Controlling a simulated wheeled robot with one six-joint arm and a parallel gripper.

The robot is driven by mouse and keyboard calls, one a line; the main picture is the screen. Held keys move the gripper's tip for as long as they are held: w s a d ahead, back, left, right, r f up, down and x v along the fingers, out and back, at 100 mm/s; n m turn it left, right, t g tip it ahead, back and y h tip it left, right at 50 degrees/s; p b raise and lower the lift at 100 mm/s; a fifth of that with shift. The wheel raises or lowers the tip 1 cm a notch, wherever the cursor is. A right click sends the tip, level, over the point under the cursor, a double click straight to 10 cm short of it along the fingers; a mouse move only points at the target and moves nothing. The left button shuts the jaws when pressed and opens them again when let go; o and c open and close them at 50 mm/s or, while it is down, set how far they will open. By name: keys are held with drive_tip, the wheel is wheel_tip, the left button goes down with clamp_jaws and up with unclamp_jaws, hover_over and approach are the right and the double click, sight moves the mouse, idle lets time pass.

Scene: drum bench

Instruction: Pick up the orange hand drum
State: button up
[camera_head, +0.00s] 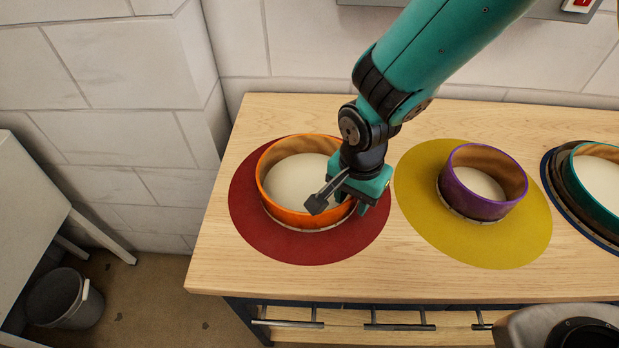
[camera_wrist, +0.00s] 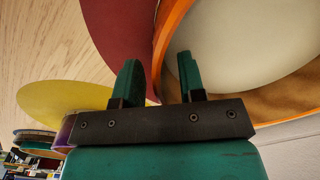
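The orange hand drum (camera_head: 285,213) sits on a dark red round mat (camera_head: 250,228) at the left of the wooden bench. Its orange rim stands up around a pale skin (camera_head: 292,178). My gripper (camera_head: 341,207) is at the drum's right front rim, pointing down. In the wrist view my gripper (camera_wrist: 160,82) has its two green fingers apart. The orange drum's rim (camera_wrist: 168,32) runs between them, with one finger over the inside and one outside. Gaps show between rim and fingers; how deep the fingers reach is hard to tell.
A purple drum (camera_head: 472,204) sits on a yellow mat (camera_head: 425,222) to the right. A teal drum (camera_head: 590,196) is at the far right edge. The wooden bench (camera_head: 330,284) has clear room in front. A wall stands behind, and a grey bin (camera_head: 64,300) is on the floor.

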drive_tip(key=shift+f, duration=0.3)
clamp_jaws()
drive_tip(key=shift+r, duration=0.1)
